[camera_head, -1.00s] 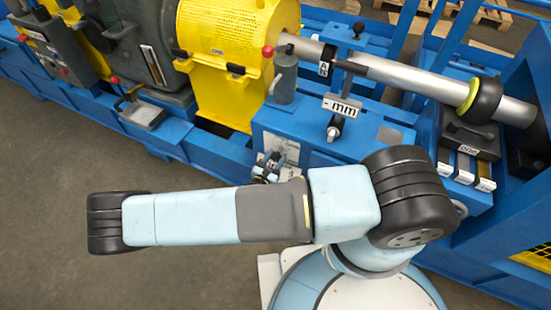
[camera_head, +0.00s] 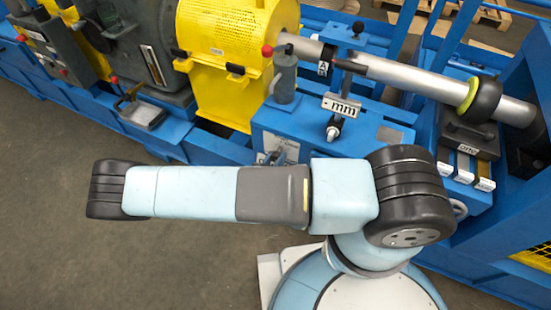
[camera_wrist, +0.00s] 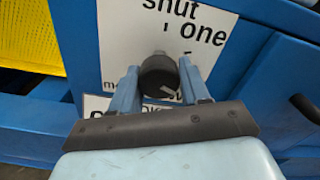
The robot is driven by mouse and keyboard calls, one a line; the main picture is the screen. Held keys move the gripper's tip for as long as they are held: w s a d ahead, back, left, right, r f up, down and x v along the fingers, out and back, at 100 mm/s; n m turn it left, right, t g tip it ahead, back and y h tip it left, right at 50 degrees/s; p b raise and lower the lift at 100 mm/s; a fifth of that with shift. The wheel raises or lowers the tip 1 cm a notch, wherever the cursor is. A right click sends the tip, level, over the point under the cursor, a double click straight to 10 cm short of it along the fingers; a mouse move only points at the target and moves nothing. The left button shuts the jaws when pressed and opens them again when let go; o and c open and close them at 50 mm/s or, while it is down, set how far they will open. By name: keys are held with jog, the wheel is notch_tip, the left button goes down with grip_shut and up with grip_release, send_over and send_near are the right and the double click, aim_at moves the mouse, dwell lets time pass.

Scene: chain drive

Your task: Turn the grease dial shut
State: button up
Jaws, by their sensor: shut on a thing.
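The grease dial's black knob (camera_wrist: 158,80) stands out from a white plate (camera_wrist: 122,40) on the blue machine front. The plate's printing is partly cut off at the top; "shut" and "one" can be read. My gripper (camera_wrist: 159,68) is shut on the knob, with one blue-grey finger on each side of it. A small pale mark shows low on the knob; which setting the dial points at cannot be told. In the head view, the plate (camera_head: 284,146) shows just above my forearm, which hides most of the gripper and the knob.
A yellow perforated guard (camera_head: 238,62) stands left of the dial. Above the plate, a clamp with an "mm" sign (camera_head: 341,106) sits below a long steel shaft (camera_head: 408,75). A black handle end (camera_wrist: 304,106) juts out at right. Open floor lies at front left.

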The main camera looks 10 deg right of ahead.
jog(key=n, duration=0.5)
jog(key=shift+n, duration=0.3)
jog(key=n, duration=0.5)
jog(key=shift+s, duration=0.1)
jog(key=n, duration=0.6)
jog(key=shift+s+d+r+n, duration=0.1)
jog(key=shift+d+n, duration=0.05)
jog(key=shift+n, duration=0.25)
jog(key=shift+c, duration=0.3)
jog(key=shift+o, duration=0.4)
jog(key=n, duration=0.4)
jog(key=shift+r+n, duration=0.1)
jog(key=shift+n, duration=0.3)
jog(key=shift+n, duration=0.3)
jog(key=shift+c, duration=0.5)
jog(key=o, duration=0.7)
jog(key=shift+c, duration=0.2)
jog(key=o, duration=0.4)
jog(key=shift+r, duration=0.1)
